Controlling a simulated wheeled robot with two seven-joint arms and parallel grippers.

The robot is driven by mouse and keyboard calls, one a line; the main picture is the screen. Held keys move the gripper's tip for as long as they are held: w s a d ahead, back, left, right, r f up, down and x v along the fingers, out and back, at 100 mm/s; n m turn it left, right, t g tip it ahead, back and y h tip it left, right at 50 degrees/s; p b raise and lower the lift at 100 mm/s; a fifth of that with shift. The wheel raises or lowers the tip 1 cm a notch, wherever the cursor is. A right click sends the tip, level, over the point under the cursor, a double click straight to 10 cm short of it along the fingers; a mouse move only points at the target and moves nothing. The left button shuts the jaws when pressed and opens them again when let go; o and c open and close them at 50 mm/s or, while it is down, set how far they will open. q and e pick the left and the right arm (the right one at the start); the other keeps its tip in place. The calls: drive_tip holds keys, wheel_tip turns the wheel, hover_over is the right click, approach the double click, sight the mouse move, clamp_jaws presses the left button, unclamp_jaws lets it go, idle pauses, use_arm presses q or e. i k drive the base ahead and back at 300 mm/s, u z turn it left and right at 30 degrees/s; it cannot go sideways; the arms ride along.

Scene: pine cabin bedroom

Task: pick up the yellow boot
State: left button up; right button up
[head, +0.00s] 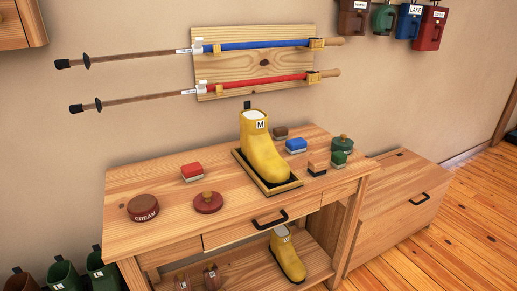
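A yellow boot (262,150) marked "M" stands upright on a dark-edged wooden tray (270,188) on top of the wooden table (150,188). A second yellow boot (287,257), with a pale label, is on the lower shelf under the table. Its upper part is close below the drawer front. Neither of my grippers shows in the head view.
Around the tray are red, blue and brown brushes (192,171), a red-brown lid (208,202), a "CREAM" tin (143,208) and green jars (341,148). Two poles (265,43) hang on the wall above. A wooden chest (400,205) stands right. Green boots (65,275) are at lower left.

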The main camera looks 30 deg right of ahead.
sight(257, 150)
drive_tip(key=z, duration=2.25)
drive_tip(key=i, duration=1.7)
drive_tip(key=u, duration=3.3)
